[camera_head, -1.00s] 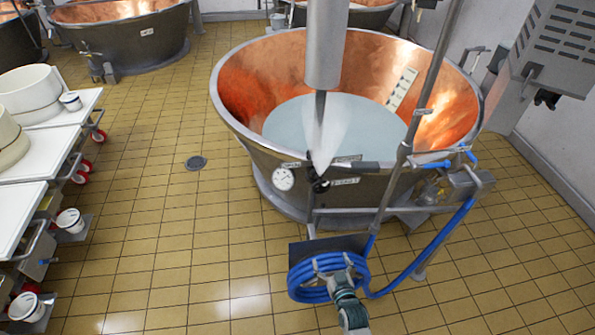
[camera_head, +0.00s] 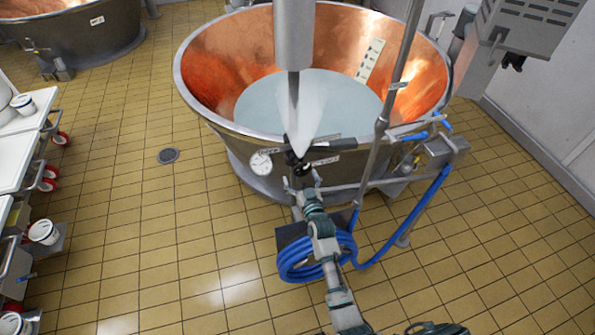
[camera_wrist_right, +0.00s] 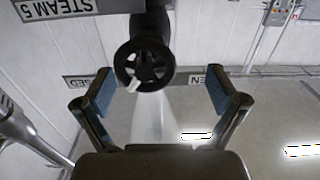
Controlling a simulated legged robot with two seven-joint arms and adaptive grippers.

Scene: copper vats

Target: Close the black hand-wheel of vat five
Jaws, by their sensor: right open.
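The black hand-wheel (camera_wrist_right: 145,65) has spokes and a small pale mark on its rim. In the right wrist view it sits between and just beyond my right gripper's fingers (camera_wrist_right: 155,92), which are open and apart from it. An upside-down STEAM 5 plate (camera_wrist_right: 70,8) is beside it. In the head view the wheel (camera_head: 301,168) is small, at the front of the copper vat (camera_head: 312,160), partly hidden by my right gripper (camera_head: 301,184). A whitish plume (camera_head: 303,120) spreads from the wheel area. My left gripper is not in view.
A coiled blue hose (camera_head: 312,266) hangs below the wheel, near my right arm. A dial gauge (camera_head: 260,163) is left of the wheel; an upright metal pipe (camera_head: 385,125) is to the right. White-topped carts (camera_head: 20,160) stand at far left. Tiled floor is open between.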

